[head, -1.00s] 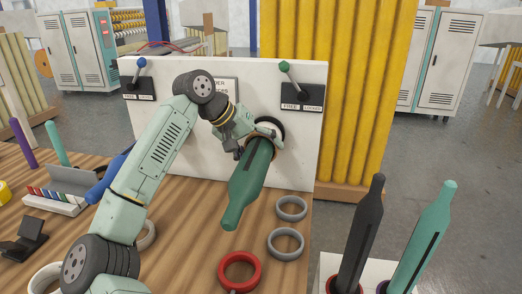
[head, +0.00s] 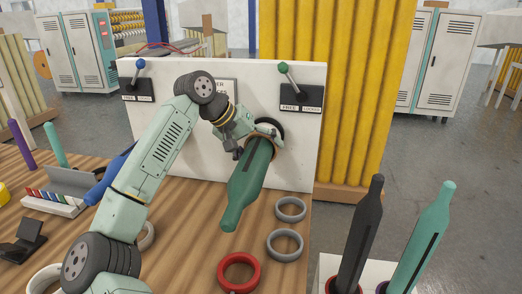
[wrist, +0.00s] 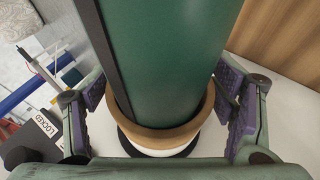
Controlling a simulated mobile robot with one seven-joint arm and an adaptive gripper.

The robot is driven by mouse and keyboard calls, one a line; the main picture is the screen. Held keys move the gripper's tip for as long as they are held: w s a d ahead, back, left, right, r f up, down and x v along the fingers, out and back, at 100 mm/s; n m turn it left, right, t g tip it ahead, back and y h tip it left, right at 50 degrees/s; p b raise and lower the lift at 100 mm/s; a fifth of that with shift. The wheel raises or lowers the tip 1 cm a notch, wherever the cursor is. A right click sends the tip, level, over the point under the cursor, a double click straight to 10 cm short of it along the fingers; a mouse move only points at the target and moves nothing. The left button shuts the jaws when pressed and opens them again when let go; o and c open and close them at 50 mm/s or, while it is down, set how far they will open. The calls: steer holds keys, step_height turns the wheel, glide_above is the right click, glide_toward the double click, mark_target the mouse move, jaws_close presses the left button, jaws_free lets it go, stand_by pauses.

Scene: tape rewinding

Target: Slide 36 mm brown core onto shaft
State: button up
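The green shaft (head: 247,188) sticks out from the white panel (head: 200,150) toward the camera, tilted down, with a dark slot along it. It fills the middle of the wrist view (wrist: 165,50). The brown core (wrist: 165,138) is around the shaft near its panel end, with a pale ring and a dark ring behind it. In the head view the core is mostly hidden by my gripper (head: 256,142). In the wrist view my gripper's fingers (wrist: 162,92) stand on either side of the core. A gap shows at the left finger; the right pad is very close to the core.
A green-knobbed lever (head: 291,80) is above the shaft and a blue-knobbed lever (head: 140,80) is at the left. Grey rings (head: 285,257) and a red ring (head: 239,286) lie on the wooden table (head: 185,235). Black (head: 364,225) and teal (head: 422,235) shafts stand at right.

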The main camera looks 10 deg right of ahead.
steer(key=o, duration=0.4)
steer(key=shift+c, duration=0.2)
steer(key=shift+a, duration=0.1)
steer(key=v, duration=1.2)
steer(key=shift+c, duration=0.2)
stand_by(0.4)
